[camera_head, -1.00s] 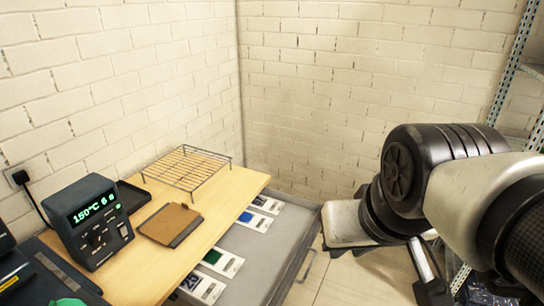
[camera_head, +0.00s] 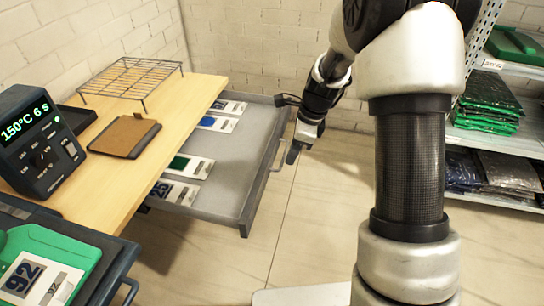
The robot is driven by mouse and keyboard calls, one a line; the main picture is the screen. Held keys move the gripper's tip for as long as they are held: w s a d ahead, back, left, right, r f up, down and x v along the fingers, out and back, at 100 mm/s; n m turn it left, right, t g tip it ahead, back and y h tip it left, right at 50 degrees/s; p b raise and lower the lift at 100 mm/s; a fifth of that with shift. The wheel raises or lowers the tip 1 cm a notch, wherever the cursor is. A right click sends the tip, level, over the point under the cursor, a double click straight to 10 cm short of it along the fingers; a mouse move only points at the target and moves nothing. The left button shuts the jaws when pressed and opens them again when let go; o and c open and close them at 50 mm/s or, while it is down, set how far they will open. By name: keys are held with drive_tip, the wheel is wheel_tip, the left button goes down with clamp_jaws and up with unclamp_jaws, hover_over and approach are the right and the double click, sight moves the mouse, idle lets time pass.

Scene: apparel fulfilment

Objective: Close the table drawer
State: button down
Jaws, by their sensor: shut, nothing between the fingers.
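The table drawer (camera_head: 232,180) is grey and stands pulled out from under the wooden tabletop (camera_head: 125,180), toward the right. Several white cards with coloured patches lie inside it along the table side. Its handle (camera_head: 274,157) runs along the front face. My gripper (camera_head: 293,155) is shut and empty, pointing down just outside the drawer's front, near the far end of the handle. I cannot tell whether it touches the handle or front.
A wire rack (camera_head: 130,77), a brown pad (camera_head: 124,136) and a control box reading 150°C (camera_head: 42,145) stand on the table. A shelf (camera_head: 500,140) with bagged garments is at the right. The tiled floor (camera_head: 310,215) before the drawer is clear.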

drive_tip(key=w+a+f+b, duration=0.2)
drive_tip(key=a+f, duration=0.4)
drive_tip(key=f, duration=0.5)
drive_tip(key=shift+w+f+m+b, duration=0.15)
drive_tip(key=shift+f+m+b, duration=0.15)
drive_tip(key=shift+m, duration=0.1)
drive_tip(key=shift+a, duration=0.1)
